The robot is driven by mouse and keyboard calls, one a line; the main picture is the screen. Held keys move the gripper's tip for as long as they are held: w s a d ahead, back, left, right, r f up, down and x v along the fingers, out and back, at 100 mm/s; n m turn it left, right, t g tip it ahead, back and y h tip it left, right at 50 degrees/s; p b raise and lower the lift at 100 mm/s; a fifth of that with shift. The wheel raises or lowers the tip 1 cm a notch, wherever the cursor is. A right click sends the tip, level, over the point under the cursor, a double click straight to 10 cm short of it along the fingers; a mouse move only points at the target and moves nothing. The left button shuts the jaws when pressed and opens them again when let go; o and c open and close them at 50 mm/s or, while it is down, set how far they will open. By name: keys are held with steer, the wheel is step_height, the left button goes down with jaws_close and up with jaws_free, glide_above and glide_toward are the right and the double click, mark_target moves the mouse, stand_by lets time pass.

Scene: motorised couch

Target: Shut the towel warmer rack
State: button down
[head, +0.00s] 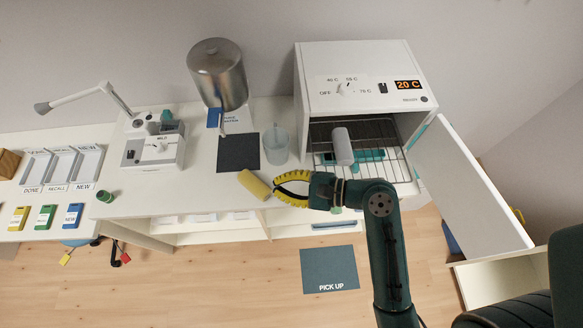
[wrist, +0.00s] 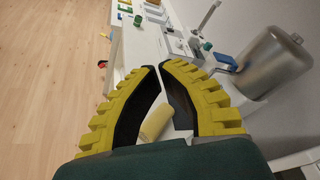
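The towel warmer (head: 352,62) is a white box at the right end of the counter, its display reading 20 C. Its white door (head: 470,185) is swung wide open to the right. A wire rack (head: 395,160) shows in the opening, carrying a pale rolled towel (head: 343,147) and a teal item (head: 370,156). How far the rack extends out is hard to tell. My gripper (head: 277,187) is in front of the counter, left of the rack and apart from it. In the wrist view its yellow fingers (wrist: 157,68) curve together with tips nearly meeting, holding nothing visible.
A yellow roll (head: 255,185) lies at the counter edge beside my fingertips. A clear beaker (head: 275,146), dark mat (head: 238,153) and metal tank (head: 218,75) stand left of the warmer. Floor in front is mostly clear.

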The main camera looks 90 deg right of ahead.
steer(key=s+a+f+m+g+h+b, duration=0.2)
steer(key=s+f+m+g+h, duration=0.2)
steer(key=s+f+m, duration=0.45)
steer(key=s+a+f+m+g+h+b, duration=0.1)
steer(key=s+f+m+g+h+b, duration=0.15)
steer(key=s+m+g+h, duration=0.6)
steer(key=s+a+f+m+g+b, duration=0.15)
steer(key=s+f+m, duration=0.4)
steer(key=s, duration=0.65)
steer(key=p+x, duration=0.5)
steer(key=x, duration=0.8)
steer(key=shift+d+t, duration=0.15)
steer(key=shift+t, duration=0.15)
steer(key=shift+w+d, duration=0.1)
steer(key=shift+w, duration=0.05)
